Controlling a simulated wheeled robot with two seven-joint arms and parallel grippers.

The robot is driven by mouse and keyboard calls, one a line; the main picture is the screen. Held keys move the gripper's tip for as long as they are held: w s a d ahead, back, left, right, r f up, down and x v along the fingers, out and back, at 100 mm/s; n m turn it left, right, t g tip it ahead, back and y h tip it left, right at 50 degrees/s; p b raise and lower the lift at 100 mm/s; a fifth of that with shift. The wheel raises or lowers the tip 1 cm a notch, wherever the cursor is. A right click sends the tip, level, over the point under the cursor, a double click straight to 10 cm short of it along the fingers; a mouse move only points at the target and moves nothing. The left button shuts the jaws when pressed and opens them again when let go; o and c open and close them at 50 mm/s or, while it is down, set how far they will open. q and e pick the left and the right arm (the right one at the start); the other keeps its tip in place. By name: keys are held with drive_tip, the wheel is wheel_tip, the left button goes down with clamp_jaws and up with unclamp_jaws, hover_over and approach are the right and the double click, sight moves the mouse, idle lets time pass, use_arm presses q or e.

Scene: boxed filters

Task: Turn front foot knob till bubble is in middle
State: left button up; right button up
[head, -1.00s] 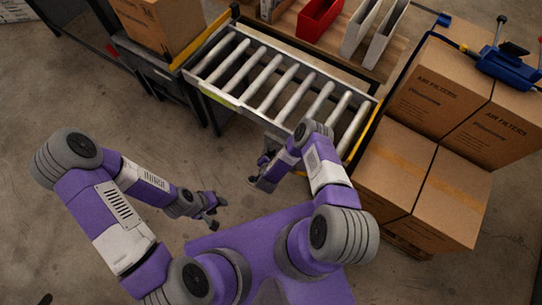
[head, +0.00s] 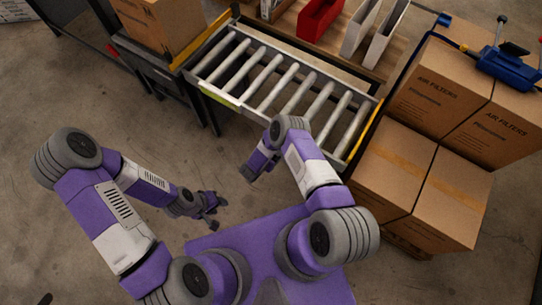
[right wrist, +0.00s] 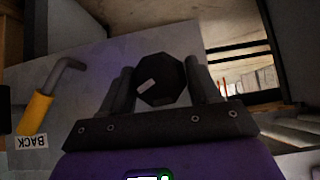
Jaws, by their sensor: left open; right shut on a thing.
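A dark, many-sided knob (right wrist: 160,82) with a small pale mark sits between the fingers of my right gripper (right wrist: 158,88) in the right wrist view. That gripper is shut on the knob, a finger on each side. In the head view my right gripper (head: 249,173) is low by the near side of the roller conveyor (head: 222,97); the knob cannot be made out there. My left gripper (head: 213,208) is open and empty over bare floor. I cannot make out a level bubble in either view.
A grey plate with a BACK label (right wrist: 30,142) and a bent rod with a yellow sleeve (right wrist: 35,112) are left of the knob in the right wrist view. Stacked cartons (head: 385,170) stand right of the conveyor.

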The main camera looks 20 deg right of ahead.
drive_tip(key=shift+n+g, duration=0.3)
drive_tip(key=shift+h, duration=0.3)
drive_tip(key=o, duration=1)
drive_tip(key=shift+c, duration=0.2)
drive_tip(key=p+v, duration=0.3)
drive_tip(key=v, duration=0.4)
drive_tip(key=shift+a+r, duration=0.2)
drive_tip(key=shift+s, duration=0.1)
